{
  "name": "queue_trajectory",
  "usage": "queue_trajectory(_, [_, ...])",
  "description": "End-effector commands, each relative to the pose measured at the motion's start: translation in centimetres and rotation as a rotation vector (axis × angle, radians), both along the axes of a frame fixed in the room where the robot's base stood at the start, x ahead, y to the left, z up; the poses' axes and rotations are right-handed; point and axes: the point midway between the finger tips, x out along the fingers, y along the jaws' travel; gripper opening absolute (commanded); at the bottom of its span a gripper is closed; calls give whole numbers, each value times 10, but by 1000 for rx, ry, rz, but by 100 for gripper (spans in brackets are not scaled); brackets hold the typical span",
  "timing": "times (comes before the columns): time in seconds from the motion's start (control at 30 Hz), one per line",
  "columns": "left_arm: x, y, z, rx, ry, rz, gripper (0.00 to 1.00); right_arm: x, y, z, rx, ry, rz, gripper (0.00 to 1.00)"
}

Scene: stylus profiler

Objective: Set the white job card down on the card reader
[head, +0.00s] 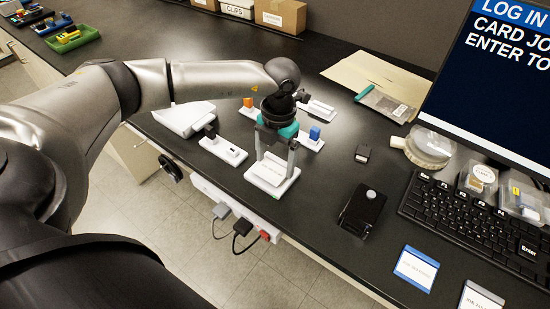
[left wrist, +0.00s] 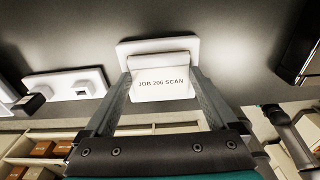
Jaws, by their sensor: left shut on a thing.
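My left gripper (head: 274,166) is shut on a white piece (left wrist: 162,84) labelled "JOB 206 SCAN". It points down over a white base plate (head: 272,185) near the bench's front edge. In the left wrist view the piece sits between both fingers, with the base plate (left wrist: 130,47) just behind it. I cannot tell whether the piece touches the plate. A black box with a silver knob (head: 360,212) lies to the right; nothing marks it clearly as the card reader. A blue-topped card (head: 416,268) and a grey-topped card (head: 482,298) lie at the front right. My right gripper is out of view.
White plates with a black piece (head: 223,148), an orange piece and a blue piece (head: 314,133) stand around the gripper. A keyboard (head: 470,215) and a monitor (head: 500,70) are at right. Plugs hang from a strip (head: 235,205) on the front edge. Dark bench between the box and plates is clear.

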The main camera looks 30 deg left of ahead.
Motion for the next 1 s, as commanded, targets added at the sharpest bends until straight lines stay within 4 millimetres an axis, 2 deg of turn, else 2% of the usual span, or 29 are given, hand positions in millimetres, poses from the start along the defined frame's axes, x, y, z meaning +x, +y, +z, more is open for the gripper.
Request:
queue_trajectory(0.17, [0, 0, -5, 0, 0, 0, 40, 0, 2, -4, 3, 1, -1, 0])
queue_trajectory(0.2, [0, 0, -3, 0, 0, 0, 97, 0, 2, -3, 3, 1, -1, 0])
queue_trajectory(0.23, [0, 0, -3, 0, 0, 0, 100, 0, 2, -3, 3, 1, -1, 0])
queue_trajectory(0.5, [0, 0, -2, 0, 0, 0, 100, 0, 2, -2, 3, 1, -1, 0])
queue_trajectory(0.63, [1, 0, 9, 0, -2, 0, 100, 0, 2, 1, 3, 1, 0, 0])
queue_trajectory(1.0, [8, -1, 86, 0, -5, 0, 100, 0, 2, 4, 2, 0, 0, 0])
